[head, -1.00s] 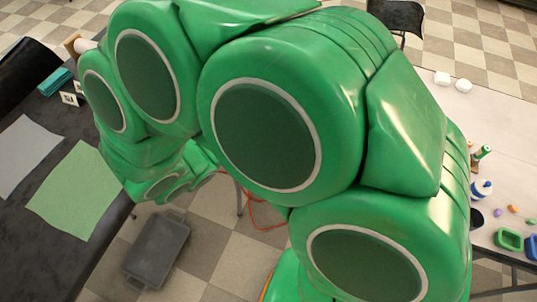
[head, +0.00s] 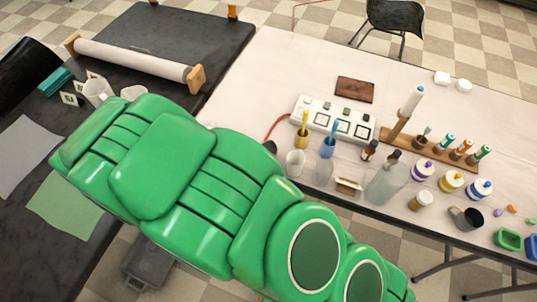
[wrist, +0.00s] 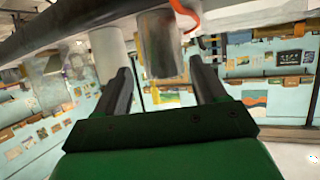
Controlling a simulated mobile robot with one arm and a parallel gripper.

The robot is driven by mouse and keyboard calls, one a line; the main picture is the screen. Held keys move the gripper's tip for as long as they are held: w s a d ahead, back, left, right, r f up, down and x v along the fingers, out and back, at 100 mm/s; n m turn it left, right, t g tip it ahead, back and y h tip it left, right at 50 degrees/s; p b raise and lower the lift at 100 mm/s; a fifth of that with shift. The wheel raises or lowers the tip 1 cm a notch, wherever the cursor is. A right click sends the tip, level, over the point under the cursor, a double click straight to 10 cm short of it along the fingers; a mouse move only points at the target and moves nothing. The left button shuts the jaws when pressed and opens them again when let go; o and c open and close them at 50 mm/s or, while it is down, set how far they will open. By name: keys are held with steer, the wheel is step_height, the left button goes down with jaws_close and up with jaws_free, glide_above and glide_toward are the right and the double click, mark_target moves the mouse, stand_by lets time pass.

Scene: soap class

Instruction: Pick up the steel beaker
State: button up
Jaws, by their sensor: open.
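In the wrist view, which is upside down, the steel beaker (wrist: 158,45) is a grey, dull metallic cylinder. It appears ahead of my gripper (wrist: 159,66), in the gap between the two dark fingers. The fingers are apart with nothing clamped between them; whether the tips reach beside the beaker I cannot tell. In the head view, my green arm hides the gripper. Only a small dark piece shows past the arm near the red cable, and I cannot tell whether it is beaker or finger.
A white cup (wrist: 108,55) stands close beside the beaker; it also shows in the head view (head: 295,163). A red cable (wrist: 185,15) is on the other side. Several bottles, a power strip (head: 312,105) and a wooden rack (head: 430,150) crowd the white table (head: 275,60).

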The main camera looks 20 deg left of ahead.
mark_target(273, 148)
steer(key=shift+x, duration=1.25)
steer(key=shift+r+x, duration=0.1)
steer(key=shift+x, duration=0.8)
steer(key=shift+r+x, duration=0.15)
steer(key=shift+x, duration=1.6)
steer(key=shift+a, duration=0.15)
steer(key=shift+c, duration=0.5)
steer(key=c, duration=0.6)
steer(key=shift+c, duration=0.3)
steer(key=shift+r, duration=0.15)
step_height(273, 148, up, 10)
steer(key=shift+f, duration=0.2)
